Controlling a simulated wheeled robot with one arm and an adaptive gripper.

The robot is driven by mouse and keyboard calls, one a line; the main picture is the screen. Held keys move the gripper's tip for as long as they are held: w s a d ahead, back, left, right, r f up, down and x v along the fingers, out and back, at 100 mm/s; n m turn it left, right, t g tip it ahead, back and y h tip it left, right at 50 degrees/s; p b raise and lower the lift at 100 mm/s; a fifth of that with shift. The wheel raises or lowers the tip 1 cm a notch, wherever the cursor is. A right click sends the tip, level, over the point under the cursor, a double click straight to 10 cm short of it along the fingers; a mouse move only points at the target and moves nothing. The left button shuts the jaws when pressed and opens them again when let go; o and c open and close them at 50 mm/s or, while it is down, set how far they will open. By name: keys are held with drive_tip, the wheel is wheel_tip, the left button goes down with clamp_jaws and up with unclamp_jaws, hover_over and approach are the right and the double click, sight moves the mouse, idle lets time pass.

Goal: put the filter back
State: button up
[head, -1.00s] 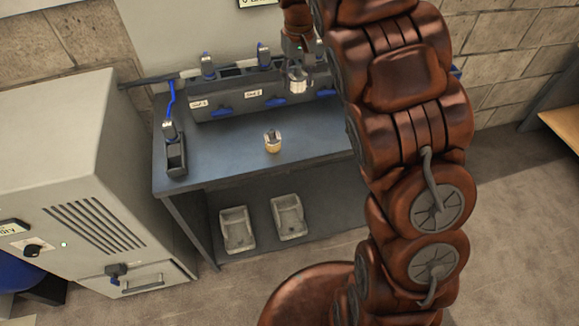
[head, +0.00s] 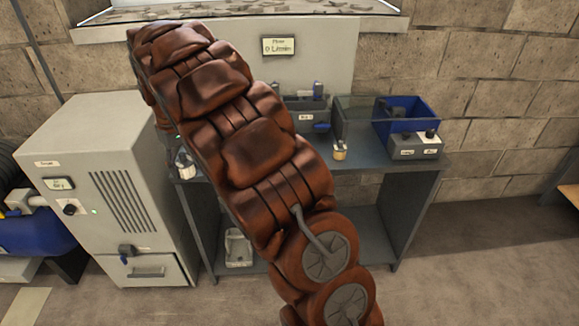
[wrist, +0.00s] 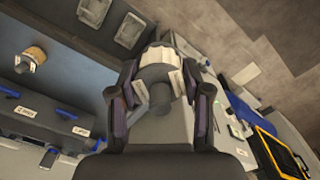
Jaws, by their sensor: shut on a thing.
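My gripper (wrist: 160,72) is shut on a pale cylindrical piece (wrist: 158,54) with a grey middle, seen between the fingers in the wrist view. In the head view a small silver piece (head: 184,163) shows at the table's left end beside my arm; it looks like the held one, but my arm hides most of the gripper. A second small cylinder with a brass-coloured body and metal top (head: 340,150) stands upright on the table (head: 365,172), apart from my gripper; the wrist view also shows it (wrist: 32,60). I cannot tell which piece is the filter.
A grey cabinet (head: 110,190) stands left of the table. A labelled grey block (head: 306,117) with blue levers is at the back. A blue bin (head: 415,112) and a grey control box (head: 415,146) are at the right. A pale tray (head: 238,248) lies on the lower shelf.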

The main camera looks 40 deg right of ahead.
drive_tip(key=s+d+f+n+b, duration=0.2)
drive_tip(key=s+d+f, duration=0.2)
drive_tip(key=d, duration=0.7)
drive_tip(key=s+d+f+n+b, duration=0.1)
drive_tip(key=s+d+f+n, duration=0.3)
drive_tip(key=d, duration=0.6)
drive_tip(key=s+d+f+n+b, duration=0.1)
drive_tip(key=s+d+f+b, duration=0.3)
drive_tip(key=d, duration=0.7)
drive_tip(key=w+d+p, duration=0.2)
drive_tip(key=w+d, duration=0.1)
drive_tip(key=w+d+p, duration=0.2)
drive_tip(key=w+d, duration=0.1)
drive_tip(key=w, duration=0.1)
drive_tip(key=w+d+p, duration=0.1)
drive_tip(key=w+d, duration=0.2)
drive_tip(key=w, duration=0.1)
drive_tip(key=shift+f+p, duration=0.15)
drive_tip(key=shift+p, duration=0.25)
drive_tip(key=shift+f+p, duration=0.7)
drive_tip(key=shift+f, duration=0.65)
drive_tip(key=shift+d+f, duration=0.1)
drive_tip(key=shift+f, duration=0.35)
drive_tip(key=shift+f, duration=0.15)
drive_tip(key=o, duration=1.3)
drive_tip(key=shift+c, duration=0.2)
